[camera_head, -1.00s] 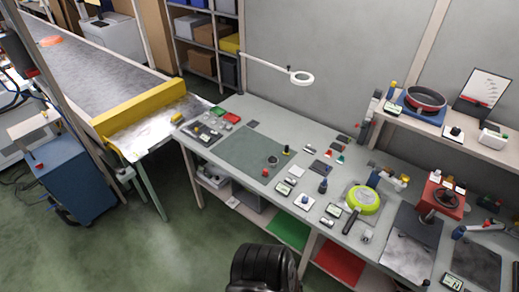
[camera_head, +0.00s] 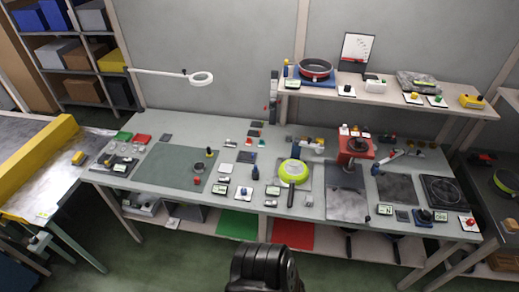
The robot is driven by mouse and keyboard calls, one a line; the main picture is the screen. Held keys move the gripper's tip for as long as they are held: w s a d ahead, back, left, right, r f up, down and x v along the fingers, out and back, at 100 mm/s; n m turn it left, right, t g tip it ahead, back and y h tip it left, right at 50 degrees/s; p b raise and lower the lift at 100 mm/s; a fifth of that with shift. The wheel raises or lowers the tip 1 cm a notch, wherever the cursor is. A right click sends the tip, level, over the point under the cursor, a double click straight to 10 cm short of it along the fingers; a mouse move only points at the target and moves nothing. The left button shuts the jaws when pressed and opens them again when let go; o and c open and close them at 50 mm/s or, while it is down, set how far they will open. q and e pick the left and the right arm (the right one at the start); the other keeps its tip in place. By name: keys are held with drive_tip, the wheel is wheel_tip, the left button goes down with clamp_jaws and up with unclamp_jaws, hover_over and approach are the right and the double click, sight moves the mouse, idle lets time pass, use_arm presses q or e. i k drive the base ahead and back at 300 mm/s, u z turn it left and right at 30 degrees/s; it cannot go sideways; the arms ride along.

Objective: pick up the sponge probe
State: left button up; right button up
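No item can be told for certain as the sponge probe; the small tools are too tiny to make out. A small yellow block (camera_head: 78,157) lies on the metal plate at the left, by the yellow bar. A dark item with a yellow top (camera_head: 210,153) stands on the green mat (camera_head: 165,166). A yellow item (camera_head: 472,101) sits at the right end of the raised shelf. Neither of my grippers can be seen; only a black part of my own body shows at the bottom middle.
A long grey bench (camera_head: 150,193) spans the view, crowded with small instruments. The raised shelf (camera_head: 385,97) holds a dark pan (camera_head: 315,69). Green floor lies in front.

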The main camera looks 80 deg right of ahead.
sight(209, 154)
drive_tip(key=z, duration=1.85)
